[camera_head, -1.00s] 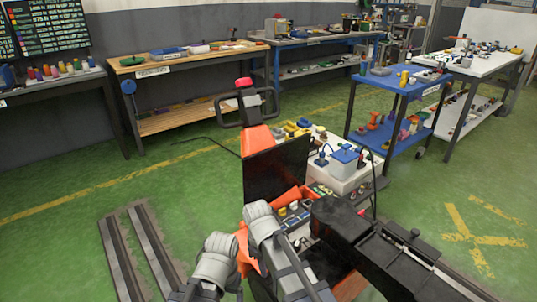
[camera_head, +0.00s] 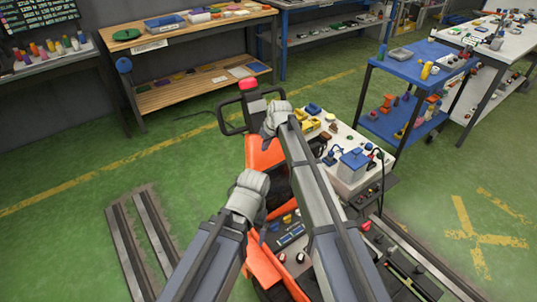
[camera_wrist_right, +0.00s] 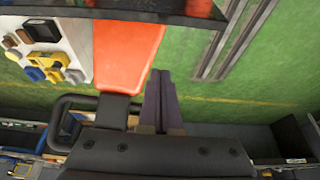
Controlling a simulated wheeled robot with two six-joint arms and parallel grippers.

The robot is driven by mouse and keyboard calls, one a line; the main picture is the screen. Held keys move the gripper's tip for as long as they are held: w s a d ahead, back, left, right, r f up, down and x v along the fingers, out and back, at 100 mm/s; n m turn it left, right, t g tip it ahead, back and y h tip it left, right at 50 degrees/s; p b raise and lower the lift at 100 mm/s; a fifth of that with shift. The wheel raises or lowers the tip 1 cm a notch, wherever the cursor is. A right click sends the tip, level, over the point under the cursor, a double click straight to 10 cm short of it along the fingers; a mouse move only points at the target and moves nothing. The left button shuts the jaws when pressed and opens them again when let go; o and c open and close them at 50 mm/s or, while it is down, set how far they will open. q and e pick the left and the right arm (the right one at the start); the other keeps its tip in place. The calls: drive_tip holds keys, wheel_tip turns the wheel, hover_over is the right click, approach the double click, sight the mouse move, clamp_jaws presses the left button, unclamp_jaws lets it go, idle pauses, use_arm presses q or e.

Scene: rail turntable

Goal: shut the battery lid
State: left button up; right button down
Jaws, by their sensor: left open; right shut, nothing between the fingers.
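The orange truck (camera_head: 262,153) stands in the middle of the head view. A dark surface (camera_head: 279,188) shows between my arms; it may be the battery lid, but my right arm covers most of it and its angle cannot be told. My right gripper (camera_head: 277,116) is near the truck's handle, upper in the head view. In the right wrist view its fingers (camera_wrist_right: 160,98) are together and empty, beside the orange cover (camera_wrist_right: 128,45). My left gripper (camera_head: 250,184) is lower, left of the dark surface, open; its fingertips are hard to make out.
The truck's black looped handle (camera_head: 232,114) with a red top stands just beyond my right gripper. A white bench with a blue box (camera_head: 353,161) is close on the right. A blue cart (camera_head: 410,85) stands farther right. Floor rails (camera_head: 143,235) lie left; green floor is free there.

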drive_tip(key=b+x, duration=1)
drive_tip(key=x, duration=0.1)
use_arm(q)
wheel_tip(320, 180, down, 9)
drive_tip(key=shift+f, duration=0.2)
use_arm(e)
drive_tip(key=s+d, duration=0.1)
drive_tip(key=s+d+r, duration=0.1)
drive_tip(key=s, duration=0.1)
drive_tip(key=shift+s+d, duration=0.25)
drive_tip(key=shift+s, duration=0.05)
drive_tip(key=shift+s+d, duration=0.1)
